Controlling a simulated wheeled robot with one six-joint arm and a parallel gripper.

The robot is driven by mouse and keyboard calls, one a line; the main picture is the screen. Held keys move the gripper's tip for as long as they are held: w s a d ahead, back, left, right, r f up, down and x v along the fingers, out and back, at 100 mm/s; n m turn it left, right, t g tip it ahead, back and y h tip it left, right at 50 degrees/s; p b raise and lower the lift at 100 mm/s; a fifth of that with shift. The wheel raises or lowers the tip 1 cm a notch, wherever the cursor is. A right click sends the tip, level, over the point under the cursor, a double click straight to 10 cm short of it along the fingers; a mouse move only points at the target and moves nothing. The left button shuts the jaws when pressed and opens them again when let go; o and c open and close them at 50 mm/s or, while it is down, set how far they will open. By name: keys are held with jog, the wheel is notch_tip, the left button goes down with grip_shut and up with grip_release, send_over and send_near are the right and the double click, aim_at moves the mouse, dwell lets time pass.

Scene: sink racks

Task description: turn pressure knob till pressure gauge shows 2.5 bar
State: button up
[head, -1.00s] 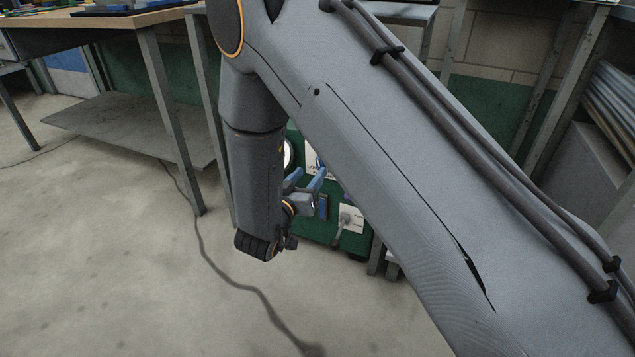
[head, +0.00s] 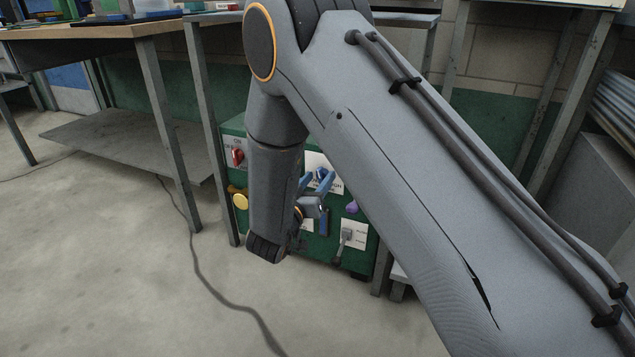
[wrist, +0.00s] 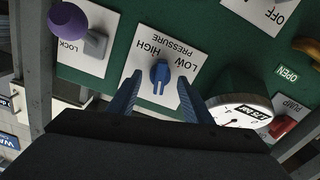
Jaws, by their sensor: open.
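The blue pressure knob (wrist: 160,75) sits on a white plate (wrist: 146,58) marked HIGH, LOW and PRESSURE, upside down in the wrist view. My gripper (wrist: 160,97) is open, with one blue finger on each side of the knob's place in the picture; I cannot tell whether either touches it. The pressure gauge (wrist: 238,110) is partly cut off by my gripper, and its reading is too small to tell. In the head view my gripper (head: 314,184) points at the green panel (head: 350,262), and the knob (head: 321,173) shows just behind the fingers. My arm hides the gauge there.
A purple knob (wrist: 68,20) on a LOCK plate is beside the pressure plate. A red PUMP switch (wrist: 283,127) lies beyond the gauge. A red switch (head: 238,157) and a yellow knob (head: 240,201) are on the panel's left. A workbench (head: 95,32) stands left.

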jog(key=c, duration=1)
jog(key=shift+m+p, duration=0.3)
jog(key=shift+p, duration=0.05)
jog(key=shift+r+m+p, duration=0.1)
jog(key=shift+m+p, duration=0.8)
jog(key=shift+d+m+p, duration=0.1)
jog(key=shift+m+p, duration=1.2)
jog(key=shift+m, duration=0.6)
jog(key=o, duration=1)
